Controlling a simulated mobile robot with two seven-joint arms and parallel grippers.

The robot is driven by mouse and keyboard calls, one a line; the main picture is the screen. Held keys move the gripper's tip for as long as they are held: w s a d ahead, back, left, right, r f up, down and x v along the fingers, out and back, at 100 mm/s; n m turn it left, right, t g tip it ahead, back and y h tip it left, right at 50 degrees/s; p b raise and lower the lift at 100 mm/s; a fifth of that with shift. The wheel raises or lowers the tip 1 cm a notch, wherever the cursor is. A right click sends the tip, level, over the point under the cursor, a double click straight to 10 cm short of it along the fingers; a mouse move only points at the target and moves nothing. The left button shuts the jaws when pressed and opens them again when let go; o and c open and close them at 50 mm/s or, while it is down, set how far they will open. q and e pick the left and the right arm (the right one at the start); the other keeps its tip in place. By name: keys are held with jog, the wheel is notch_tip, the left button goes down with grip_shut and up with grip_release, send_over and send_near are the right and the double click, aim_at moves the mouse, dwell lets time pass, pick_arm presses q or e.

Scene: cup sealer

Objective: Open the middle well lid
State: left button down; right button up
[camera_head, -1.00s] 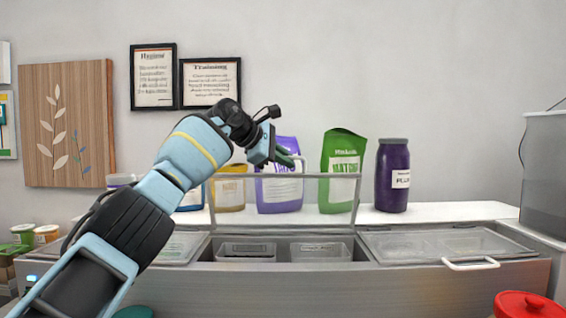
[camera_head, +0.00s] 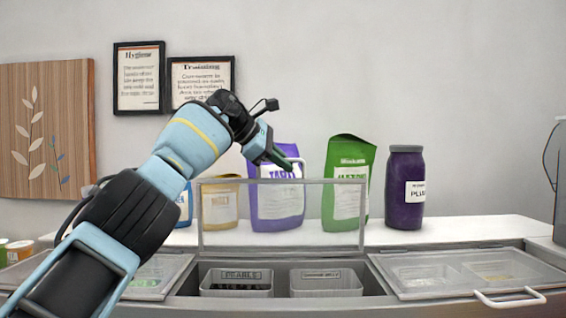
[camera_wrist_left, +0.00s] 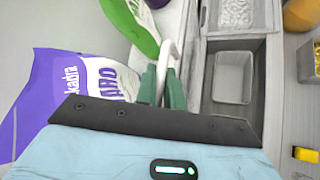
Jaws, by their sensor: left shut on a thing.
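The middle well lid (camera_head: 330,182), a clear pane in a grey frame, stands raised about upright at the back of the middle well. Below it the well is open, showing a bin labelled PEARLS (camera_head: 236,290) and a second grey bin (camera_head: 326,290). My left gripper (camera_head: 287,161) is at the lid's top edge. In the left wrist view its green fingers (camera_wrist_left: 163,88) are shut on the white lid handle (camera_wrist_left: 172,52). My right gripper is not in view.
Closed clear lids lie left (camera_head: 160,272) and right (camera_head: 455,271); the right one has a white handle (camera_head: 508,298). Behind the raised lid stand a purple bag (camera_head: 276,205), a green bag (camera_head: 347,195), a yellow bag (camera_head: 219,205) and a purple jar (camera_head: 404,190).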

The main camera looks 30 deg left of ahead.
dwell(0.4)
pick_arm(q)
jog(key=c, duration=1.5)
grip_release()
jog(key=shift+r, duration=0.1)
jog(key=v, duration=0.7)
jog(key=shift+s+r+p, duration=0.15)
jog(key=shift+s+p, duration=0.05)
jog(key=shift+p, duration=0.15)
jog(key=shift+a, duration=0.1)
